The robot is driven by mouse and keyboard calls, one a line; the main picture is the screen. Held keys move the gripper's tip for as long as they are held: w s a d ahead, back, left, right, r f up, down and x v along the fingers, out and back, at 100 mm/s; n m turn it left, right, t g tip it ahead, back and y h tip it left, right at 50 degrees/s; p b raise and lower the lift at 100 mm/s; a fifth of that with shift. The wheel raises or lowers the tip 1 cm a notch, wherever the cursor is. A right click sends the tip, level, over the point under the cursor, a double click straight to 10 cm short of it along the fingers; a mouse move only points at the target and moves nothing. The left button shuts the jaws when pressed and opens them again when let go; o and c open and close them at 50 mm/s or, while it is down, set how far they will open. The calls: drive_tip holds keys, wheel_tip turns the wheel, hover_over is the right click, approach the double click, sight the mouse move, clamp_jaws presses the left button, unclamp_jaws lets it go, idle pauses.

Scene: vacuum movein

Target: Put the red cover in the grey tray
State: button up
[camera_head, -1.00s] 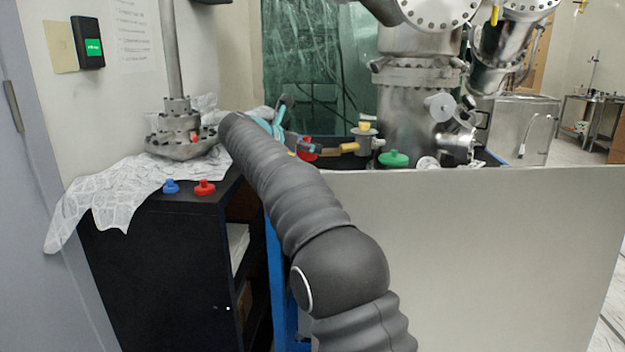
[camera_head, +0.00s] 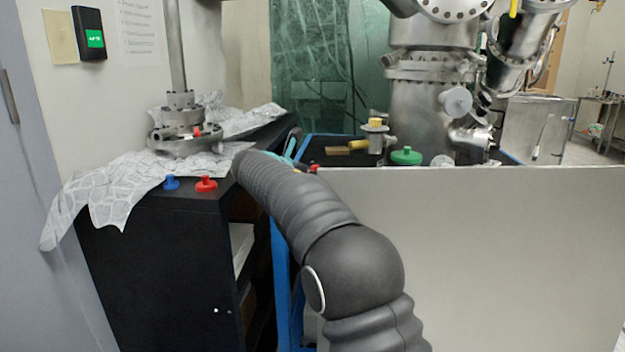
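My dark ribbed arm reaches away over the gap between the black cabinet and the blue-edged bench. My gripper (camera_head: 289,146) is mostly hidden behind the arm's far end; only a teal part and a dark finger show, so its opening cannot be told. A small red piece (camera_head: 314,168) shows just right of the arm's end, mostly hidden; whether the gripper touches it is unclear. Another red cover (camera_head: 206,184) stands on the black cabinet's front edge, beside a blue cover (camera_head: 171,183). I cannot make out a grey tray.
A steel flange with a post (camera_head: 180,125) stands on crumpled white sheeting (camera_head: 110,190) on the cabinet (camera_head: 165,260). A green cover (camera_head: 406,156), a small valve (camera_head: 375,138) and a large steel chamber (camera_head: 425,110) stand on the bench. A pale panel (camera_head: 480,250) fronts it.

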drive_tip(key=shift+f, duration=0.35)
drive_tip(key=o, duration=0.9)
drive_tip(key=shift+s+a+r, duration=0.15)
drive_tip(key=shift+a+r, duration=0.05)
drive_tip(key=shift+r, duration=0.05)
drive_tip(key=v, duration=1.1)
drive_tip(key=shift+s+a+r, duration=0.15)
drive_tip(key=shift+s, duration=0.1)
